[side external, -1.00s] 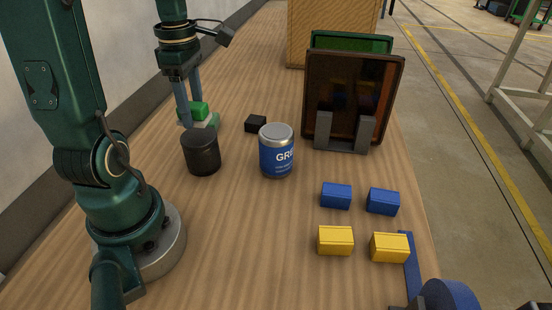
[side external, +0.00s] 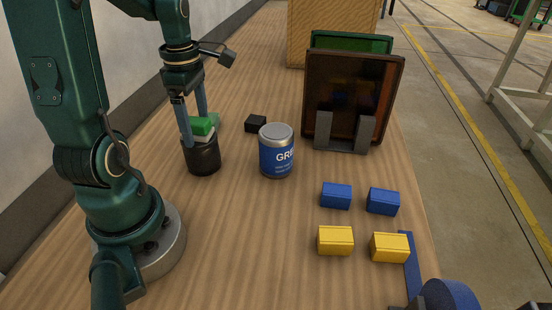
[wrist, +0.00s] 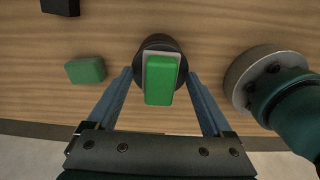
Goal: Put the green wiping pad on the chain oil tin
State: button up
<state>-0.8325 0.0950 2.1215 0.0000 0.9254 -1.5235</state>
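The green wiping pad (side external: 202,126), a bright green block with a pale layer below, sits over the top of a black tin (side external: 203,157) and appears to rest on it. I see no label on this tin, which I take as the chain oil tin. In the wrist view the pad (wrist: 162,80) is roughly centred over the dark tin top (wrist: 160,42). My gripper (side external: 196,131) has one finger on each side of the pad. The wrist view shows gaps between the pad and both fingers (wrist: 160,72), so my gripper looks open around it.
A blue tin marked "GR" (side external: 276,155) stands right of the black tin. A plain green block (wrist: 85,70) and a black block (side external: 255,123) lie nearby. Blue blocks (side external: 336,196), yellow blocks (side external: 335,241) and a rack with upright panels (side external: 342,146) are further right.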

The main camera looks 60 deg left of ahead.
aim_at(195, 120)
notch_tip(195, 120, up, 12)
jog(key=d+f+m+t, duration=0.2)
jog(key=d+m, duration=0.6)
jog(key=m, duration=0.5)
jog(key=s+d+f+m+t, duration=0.1)
jog(key=d+f+m+t, duration=0.2)
jog(key=d+m, duration=0.6)
jog(key=m, duration=0.5)
jog(key=shift+s+t, duration=0.25)
jog(key=shift+t, duration=0.05)
